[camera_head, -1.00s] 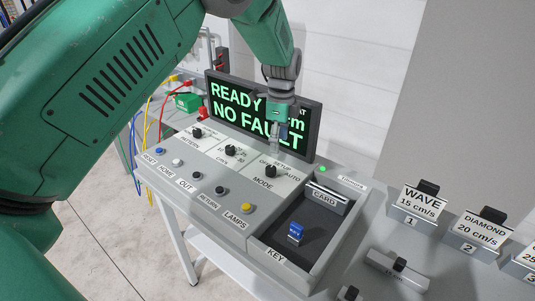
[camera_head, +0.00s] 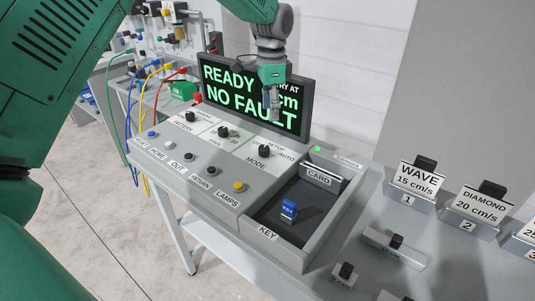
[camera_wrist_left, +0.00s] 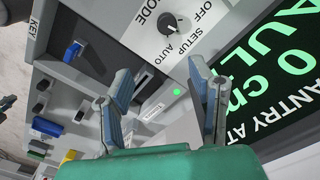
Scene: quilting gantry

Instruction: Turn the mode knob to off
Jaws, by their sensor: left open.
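The mode knob (camera_head: 265,150) is a small black knob on the sloped grey control panel (camera_head: 216,192), above the label MODE, with OFF, SETUP and AUTO around it. The left wrist view shows the knob (camera_wrist_left: 168,24) near the top with a pale mark; I cannot tell for sure which label it points to. My left gripper (camera_head: 275,115) hangs in front of the display, above the knob and apart from it. In the left wrist view its two fingers (camera_wrist_left: 160,85) are spread with nothing between them. My right gripper is not in view.
The display (camera_head: 250,100) behind the panel reads NO FAULT. Two other black knobs, including the middle one (camera_head: 223,131), sit left of the mode knob. A tray (camera_head: 327,226) with a blue key (camera_head: 289,210) and a card slot lies right. WAVE (camera_head: 417,180) and DIAMOND (camera_head: 480,208) holders stand beyond.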

